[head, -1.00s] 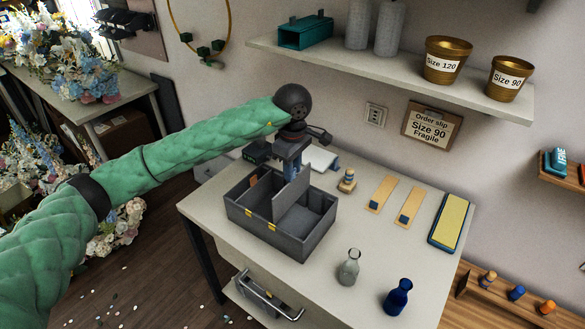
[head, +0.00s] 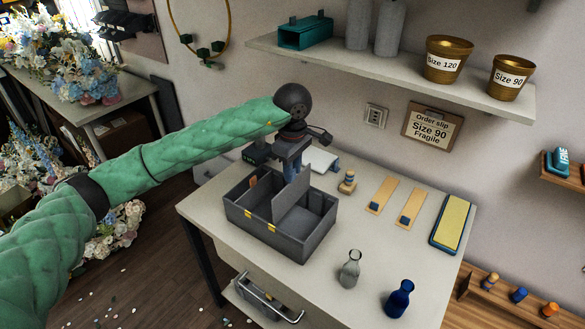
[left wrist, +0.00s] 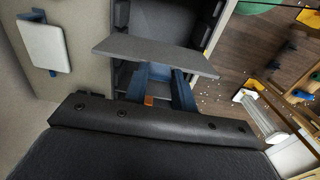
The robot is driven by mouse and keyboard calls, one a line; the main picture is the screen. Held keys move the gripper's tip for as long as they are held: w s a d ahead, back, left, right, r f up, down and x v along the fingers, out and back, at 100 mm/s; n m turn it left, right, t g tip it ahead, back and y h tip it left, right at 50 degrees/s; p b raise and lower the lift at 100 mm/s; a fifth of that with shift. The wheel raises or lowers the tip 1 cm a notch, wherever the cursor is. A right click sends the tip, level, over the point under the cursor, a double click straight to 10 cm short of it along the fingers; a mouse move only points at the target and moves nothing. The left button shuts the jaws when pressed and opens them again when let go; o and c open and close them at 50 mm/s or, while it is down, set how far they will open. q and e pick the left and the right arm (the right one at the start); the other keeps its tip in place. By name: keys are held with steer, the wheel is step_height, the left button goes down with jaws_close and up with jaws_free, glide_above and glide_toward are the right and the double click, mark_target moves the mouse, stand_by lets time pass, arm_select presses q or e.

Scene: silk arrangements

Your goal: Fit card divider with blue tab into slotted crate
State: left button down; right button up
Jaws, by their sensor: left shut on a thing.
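The slotted crate (head: 263,235) is dark grey, open-topped, and stands on the table; its inside shows in the left wrist view (left wrist: 170,22). My left gripper (head: 293,175) is above its back rim, shut on a grey card divider (head: 290,207). The card stands upright across the crate, its lower part inside. In the left wrist view the card (left wrist: 155,55) spans in front of the blue fingers (left wrist: 162,82). I cannot make out a blue tab on the card. Whether its edges sit in slots is unclear. My right gripper is not in view.
An orange tab (head: 253,181) shows at the crate's back left.

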mark_target(292, 205)
arm_select(q)
steer(key=shift+f+b, duration=4.55)
steer(key=shift+f, duration=0.2)
stand_by(1.4)
steer(key=shift+f+b, duration=0.2)
steer(key=shift+b, duration=0.5)
stand_by(1.1)
